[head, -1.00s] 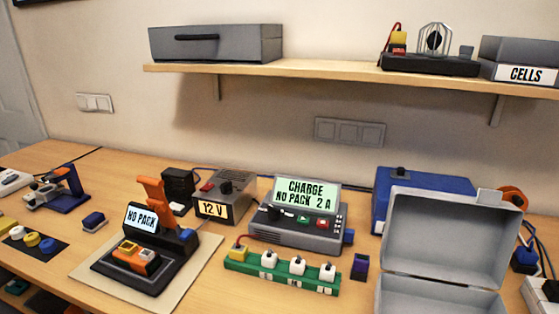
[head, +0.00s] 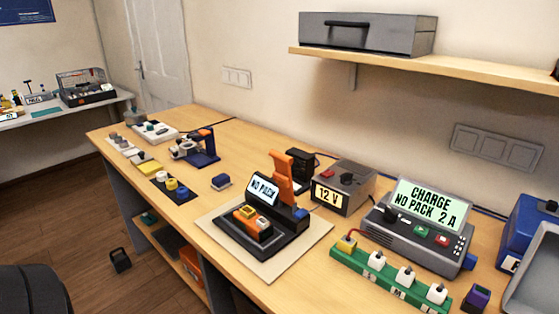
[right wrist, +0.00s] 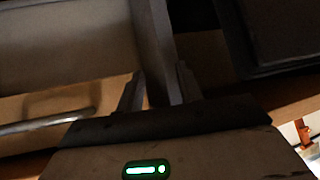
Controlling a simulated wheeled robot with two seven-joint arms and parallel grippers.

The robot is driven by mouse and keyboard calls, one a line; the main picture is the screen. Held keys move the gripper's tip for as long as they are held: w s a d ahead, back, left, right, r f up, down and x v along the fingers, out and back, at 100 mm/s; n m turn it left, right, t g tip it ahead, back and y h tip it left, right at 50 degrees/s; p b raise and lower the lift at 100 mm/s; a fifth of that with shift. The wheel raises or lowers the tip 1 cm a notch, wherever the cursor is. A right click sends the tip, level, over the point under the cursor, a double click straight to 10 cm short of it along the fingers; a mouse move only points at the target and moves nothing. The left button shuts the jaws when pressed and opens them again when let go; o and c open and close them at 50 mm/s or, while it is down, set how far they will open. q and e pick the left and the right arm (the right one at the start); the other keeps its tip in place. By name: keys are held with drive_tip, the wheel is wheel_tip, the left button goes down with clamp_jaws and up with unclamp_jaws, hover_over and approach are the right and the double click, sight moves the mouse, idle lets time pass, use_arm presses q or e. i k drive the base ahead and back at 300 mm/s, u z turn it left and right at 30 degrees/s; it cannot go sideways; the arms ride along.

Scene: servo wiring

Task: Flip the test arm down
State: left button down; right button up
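The orange test arm (head: 282,175) stands raised at the back of a black tester (head: 272,240), whose small screen (head: 262,190) reads NO PACK. In front of the screen, an orange and dark block with a yellow part (head: 252,222) sits on the tester. My right gripper (right wrist: 160,92) shows only in the right wrist view, with its two fingers apart and nothing seen between them. It is away from the tester, near dim grey panels. My left gripper is not in view.
The tester stands on a pale mat (head: 290,265). Behind it are a 12 V supply (head: 342,188) and a charger (head: 420,228) reading CHARGE NO PACK 2 A. A green strip (head: 390,280) with white plugs lies to the right. Bare wood lies left of the mat.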

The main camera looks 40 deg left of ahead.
sight(282, 176)
drive_tip(key=k, duration=0.5)
drive_tip(key=u, duration=0.8)
drive_tip(key=i, duration=0.35)
drive_tip(key=u, duration=0.2)
